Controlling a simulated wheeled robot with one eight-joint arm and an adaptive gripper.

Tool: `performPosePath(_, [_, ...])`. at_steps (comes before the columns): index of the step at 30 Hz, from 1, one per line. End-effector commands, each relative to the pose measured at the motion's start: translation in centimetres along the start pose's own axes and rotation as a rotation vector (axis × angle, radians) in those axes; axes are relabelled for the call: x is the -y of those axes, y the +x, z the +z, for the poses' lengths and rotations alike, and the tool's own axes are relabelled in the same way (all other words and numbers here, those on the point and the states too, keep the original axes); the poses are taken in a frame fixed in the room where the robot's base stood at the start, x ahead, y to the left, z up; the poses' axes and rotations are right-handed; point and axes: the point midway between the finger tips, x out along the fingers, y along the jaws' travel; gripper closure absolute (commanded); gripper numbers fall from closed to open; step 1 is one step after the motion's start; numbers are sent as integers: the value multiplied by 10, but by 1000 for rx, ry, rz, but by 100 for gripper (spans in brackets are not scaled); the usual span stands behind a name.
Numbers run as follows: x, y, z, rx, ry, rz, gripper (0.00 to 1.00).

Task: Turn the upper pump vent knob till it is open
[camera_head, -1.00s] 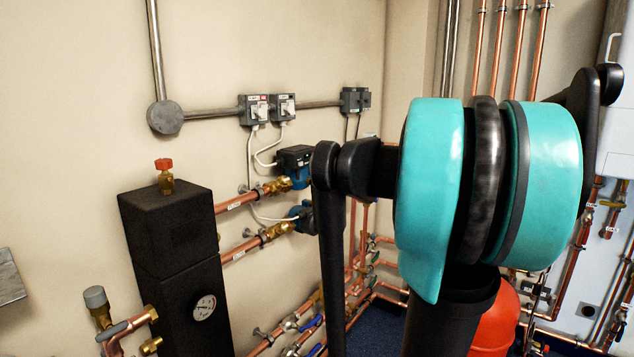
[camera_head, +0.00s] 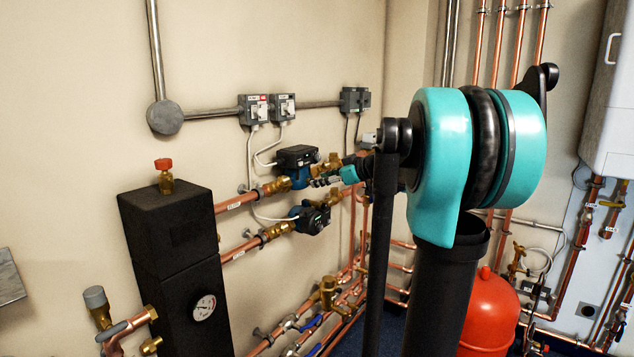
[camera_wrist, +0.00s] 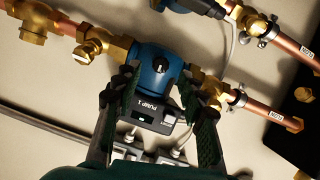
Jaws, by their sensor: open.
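The upper pump (camera_head: 299,168) is blue and black, on the upper copper pipe by the wall. In the wrist view, the blue pump (camera_wrist: 147,58) has a black box marked PUMP 1. Its small dark vent knob (camera_wrist: 161,66) sits in the middle of the blue face, with a light mark on it. My gripper (camera_wrist: 163,82) is open, its two dark fingers on either side of the knob, seemingly apart from it. In the head view my gripper (camera_head: 326,178) is just right of the upper pump; the knob cannot be made out there.
The lower pump (camera_head: 311,218) sits close below. Brass valves (camera_wrist: 212,92) and copper pipes flank the upper pump. A black header block (camera_head: 178,250) stands at left, a red vessel (camera_head: 488,312) at lower right. Grey switches (camera_head: 268,108) are on the wall above.

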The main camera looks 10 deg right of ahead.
Motion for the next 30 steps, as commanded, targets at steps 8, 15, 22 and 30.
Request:
performPosePath(8, [0, 27, 0, 0, -1, -1, 59])
performPosePath(15, [0, 29, 0, 1, 0, 0, 59])
performPosePath(22, [0, 29, 0, 1, 0, 0, 78])
performPosePath(30, [0, 29, 0, 1, 0, 0, 100])
